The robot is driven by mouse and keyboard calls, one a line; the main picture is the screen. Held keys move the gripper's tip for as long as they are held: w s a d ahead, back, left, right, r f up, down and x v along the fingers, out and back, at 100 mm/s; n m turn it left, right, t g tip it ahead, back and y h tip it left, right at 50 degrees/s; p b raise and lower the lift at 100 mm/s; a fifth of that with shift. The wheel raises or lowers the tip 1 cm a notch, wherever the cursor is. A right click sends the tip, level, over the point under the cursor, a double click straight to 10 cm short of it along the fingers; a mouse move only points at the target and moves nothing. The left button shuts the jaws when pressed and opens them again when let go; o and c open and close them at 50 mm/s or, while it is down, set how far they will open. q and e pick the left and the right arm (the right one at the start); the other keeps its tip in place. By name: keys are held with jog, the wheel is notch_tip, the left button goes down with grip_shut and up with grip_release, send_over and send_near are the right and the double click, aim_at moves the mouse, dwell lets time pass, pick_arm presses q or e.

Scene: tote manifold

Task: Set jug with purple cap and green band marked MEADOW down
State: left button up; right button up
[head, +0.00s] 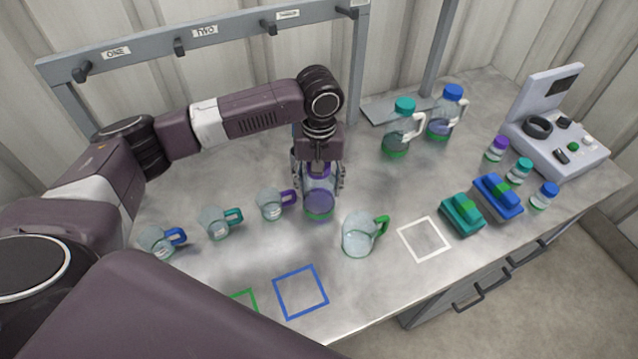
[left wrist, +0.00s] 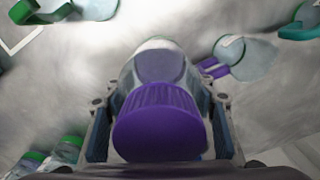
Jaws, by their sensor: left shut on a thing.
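The jug with the purple cap (head: 319,203) is upright in my left gripper (head: 319,182) near the middle of the worktop in the head view. A green band shows at its base; no lettering is readable. In the left wrist view its purple cap (left wrist: 158,122) fills the middle, with the clear body beyond it. My left gripper (left wrist: 160,120) is shut on the jug, with a finger on each side. The jug's base is at or very near the worktop (head: 200,280); I cannot tell whether it touches. My right gripper is not in view.
A purple-handled mug (head: 271,204) is close left of the jug, and a green-handled pitcher (head: 357,236) close to its front right. Jugs with teal (head: 403,128) and blue (head: 444,115) caps stand behind right. A white square outline (head: 441,236) lies on the worktop.

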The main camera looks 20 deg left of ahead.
pick_arm(q)
jog(key=shift+f, duration=0.15)
jog(key=o, duration=1)
jog(key=shift+f, duration=0.1)
jog(key=shift+o, duration=0.2)
